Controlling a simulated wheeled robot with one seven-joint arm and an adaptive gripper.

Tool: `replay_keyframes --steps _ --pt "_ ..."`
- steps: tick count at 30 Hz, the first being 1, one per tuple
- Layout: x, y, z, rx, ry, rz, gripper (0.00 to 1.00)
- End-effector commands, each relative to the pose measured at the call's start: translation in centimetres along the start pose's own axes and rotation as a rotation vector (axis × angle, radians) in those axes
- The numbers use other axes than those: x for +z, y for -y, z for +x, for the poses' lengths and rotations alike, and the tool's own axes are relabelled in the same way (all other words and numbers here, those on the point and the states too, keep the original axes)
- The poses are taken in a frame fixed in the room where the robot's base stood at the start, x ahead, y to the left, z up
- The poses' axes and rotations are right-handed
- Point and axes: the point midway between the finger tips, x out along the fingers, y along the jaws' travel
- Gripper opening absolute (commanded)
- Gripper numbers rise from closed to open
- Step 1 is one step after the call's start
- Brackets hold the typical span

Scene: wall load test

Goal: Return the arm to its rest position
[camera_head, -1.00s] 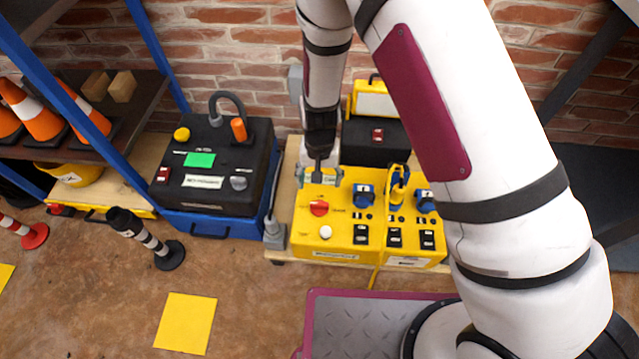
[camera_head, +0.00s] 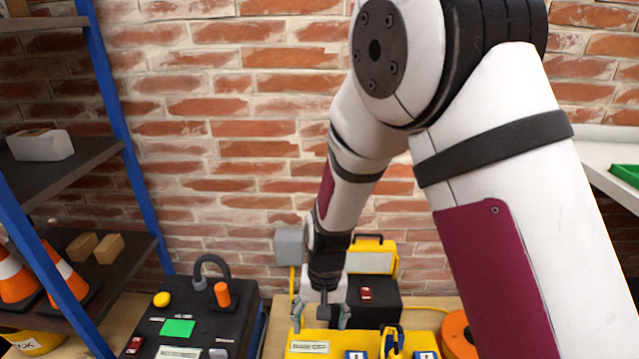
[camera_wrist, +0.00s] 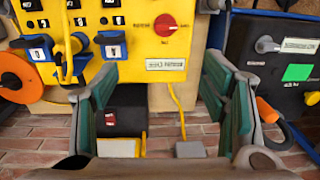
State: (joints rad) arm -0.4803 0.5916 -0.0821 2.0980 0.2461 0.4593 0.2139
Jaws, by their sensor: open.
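My gripper (camera_head: 321,316) hangs at the back edge of a yellow control box (camera_head: 365,352), close above a label (camera_head: 310,347) in the head view. Its two green-padded fingers are spread apart with nothing between them. The wrist view shows the open gripper (camera_wrist: 162,90) with the yellow box (camera_wrist: 205,20) at the top. The box's red knob (camera_wrist: 165,24) and blue sockets (camera_wrist: 112,46) are clear of the fingers. My arm is bent, with its elbow high at the upper right of the head view. Any contact with the box cannot be told.
A black case (camera_head: 373,298) and a grey wall box (camera_head: 290,246) stand behind the yellow box. A black control unit (camera_head: 205,318) is at left. A blue-framed shelf (camera_head: 118,120) holds orange cones (camera_head: 60,270). An orange reel (camera_head: 458,335) stands at right. The brick wall (camera_head: 240,150) is behind.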

Motion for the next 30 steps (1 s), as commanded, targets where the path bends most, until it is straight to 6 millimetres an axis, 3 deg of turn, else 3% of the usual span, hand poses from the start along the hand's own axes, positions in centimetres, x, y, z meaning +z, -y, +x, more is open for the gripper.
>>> replay_keyframes --steps 1,6,15,24,30 --pt "0.3 -0.7 -2.5 -0.013 -0.005 0.003 0.67" --pt "2.4 -3.1 -9.1 -0.036 -0.001 -0.002 0.67" --pt "8.5 -8.1 -18.6 -0.047 -0.005 -0.014 0.67" --pt "16.8 -13.0 -24.6 -0.024 -0.02 -0.015 0.67" --pt "22.6 -15.5 -26.4 0.007 -0.028 -0.006 0.67"
